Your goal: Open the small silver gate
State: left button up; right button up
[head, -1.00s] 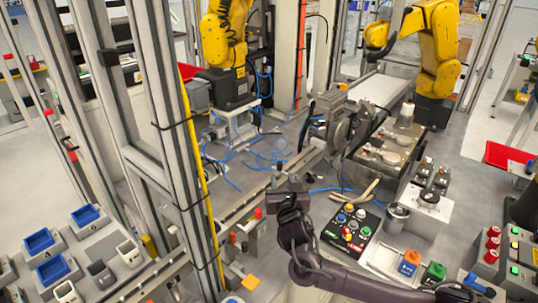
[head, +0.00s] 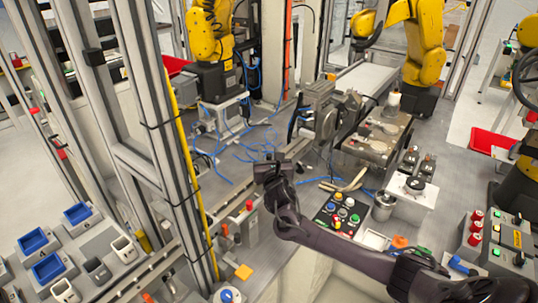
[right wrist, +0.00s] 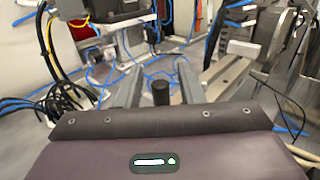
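My right arm comes in from the lower right of the head view. Its dark gripper (head: 268,174) is above the bench, close to the near end of a silver metal bar (head: 298,149). I cannot tell for sure whether this bar belongs to the small silver gate. In the right wrist view the two grey fingers (right wrist: 161,88) stand apart, with a short black cylinder (right wrist: 160,93) between their bases. No gripped object is visible. My left gripper is not in view.
A grey machine (head: 322,108) with blue cables (head: 235,155) stands beyond the gripper. A button panel (head: 338,216) lies below it. A tall aluminium frame (head: 165,140) stands to the left. Yellow robot arms (head: 425,45) stand at the back.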

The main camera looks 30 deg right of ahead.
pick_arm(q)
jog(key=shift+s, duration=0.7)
pick_arm(e)
grip_shut()
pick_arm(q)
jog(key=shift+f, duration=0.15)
